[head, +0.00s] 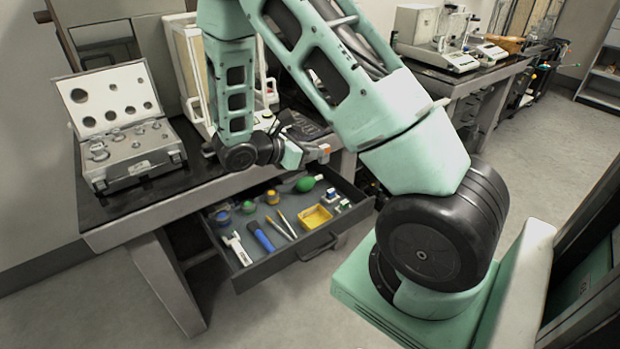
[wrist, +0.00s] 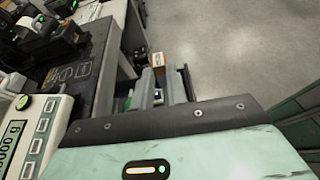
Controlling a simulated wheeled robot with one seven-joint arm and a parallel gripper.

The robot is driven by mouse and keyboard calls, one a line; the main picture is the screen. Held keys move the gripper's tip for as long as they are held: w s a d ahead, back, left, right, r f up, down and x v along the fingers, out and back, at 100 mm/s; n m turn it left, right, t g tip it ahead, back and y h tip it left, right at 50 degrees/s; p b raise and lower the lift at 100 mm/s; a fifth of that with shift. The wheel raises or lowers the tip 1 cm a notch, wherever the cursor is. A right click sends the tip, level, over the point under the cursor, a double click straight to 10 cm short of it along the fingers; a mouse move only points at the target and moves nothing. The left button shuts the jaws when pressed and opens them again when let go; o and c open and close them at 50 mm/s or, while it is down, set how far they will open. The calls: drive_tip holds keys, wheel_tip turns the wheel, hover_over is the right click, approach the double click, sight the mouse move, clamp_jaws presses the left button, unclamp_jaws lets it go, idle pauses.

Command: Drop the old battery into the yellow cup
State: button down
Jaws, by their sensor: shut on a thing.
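My gripper (head: 318,153) is above the back right of the open drawer, beside the bench edge. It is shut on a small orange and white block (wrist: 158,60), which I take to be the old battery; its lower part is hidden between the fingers. In the head view the battery (head: 325,149) is a small orange-brown patch at the fingertips. A square yellow tray (head: 314,217) lies farther forward in the drawer.
The open drawer (head: 318,246) also holds a green bulb (head: 305,184), a blue-handled tool (head: 261,237) and several small items. A weight case (head: 120,130) stands open on the bench. A balance (wrist: 35,138) is close to my gripper's left. Open floor lies right.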

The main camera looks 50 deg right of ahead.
wheel_tip(320, 180, down, 13)
drive_tip(key=b, duration=1.1)
drive_tip(key=shift+b, duration=0.35)
drive_tip(key=c, duration=1.3)
unclamp_jaws()
drive_tip(key=p+v, duration=0.1)
drive_tip(key=v, duration=1.6)
drive_tip(key=shift+a+f, duration=0.1)
drive_tip(key=shift+a, duration=0.1)
